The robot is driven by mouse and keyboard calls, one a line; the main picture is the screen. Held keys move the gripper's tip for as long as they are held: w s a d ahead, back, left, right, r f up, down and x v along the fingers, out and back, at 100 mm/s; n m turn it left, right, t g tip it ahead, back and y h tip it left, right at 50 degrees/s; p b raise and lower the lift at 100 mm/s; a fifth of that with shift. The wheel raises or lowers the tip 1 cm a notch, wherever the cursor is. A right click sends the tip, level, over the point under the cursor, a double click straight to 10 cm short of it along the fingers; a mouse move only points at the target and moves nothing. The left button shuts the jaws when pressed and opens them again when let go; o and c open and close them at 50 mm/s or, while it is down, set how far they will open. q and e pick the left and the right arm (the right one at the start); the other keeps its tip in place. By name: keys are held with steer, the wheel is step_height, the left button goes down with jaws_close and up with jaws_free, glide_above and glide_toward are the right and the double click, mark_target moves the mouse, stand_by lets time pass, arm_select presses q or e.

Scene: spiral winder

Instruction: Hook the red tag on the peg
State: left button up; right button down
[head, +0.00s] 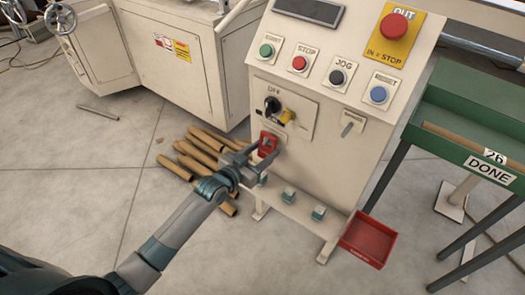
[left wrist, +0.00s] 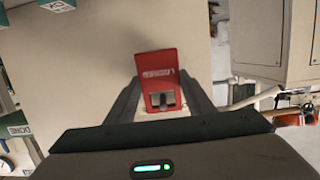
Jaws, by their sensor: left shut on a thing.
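The red tag (head: 267,137) is between the fingers of my left gripper (head: 256,161), in front of the cream control panel. In the left wrist view the red tag (left wrist: 157,65) shows upside-down white lettering and a light opening with a dark piece in it. My left gripper (left wrist: 162,105) is shut on the tag. A short grey peg-like pin (head: 347,129) sticks out of a small labelled plate right of the tag. It stands apart from the tag; I cannot tell whether it is the peg or a lever. My right gripper is not in view.
Above the tag is a black and yellow rotary switch (head: 274,105). Push buttons line the panel top, with a red stop knob (head: 395,26). A red tray (head: 368,240) sits low on the right, beside a green table (head: 455,125). Cardboard tubes (head: 199,150) lie on the floor.

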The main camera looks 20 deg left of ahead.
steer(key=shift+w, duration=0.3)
arm_select(q)
steer(key=o, duration=1.2)
steer(key=shift+c, duration=0.2)
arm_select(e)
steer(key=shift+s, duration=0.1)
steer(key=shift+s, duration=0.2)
arm_select(q)
steer(key=shift+s, duration=0.15)
steer(key=p+v, duration=0.1)
steer(key=v, duration=1.6)
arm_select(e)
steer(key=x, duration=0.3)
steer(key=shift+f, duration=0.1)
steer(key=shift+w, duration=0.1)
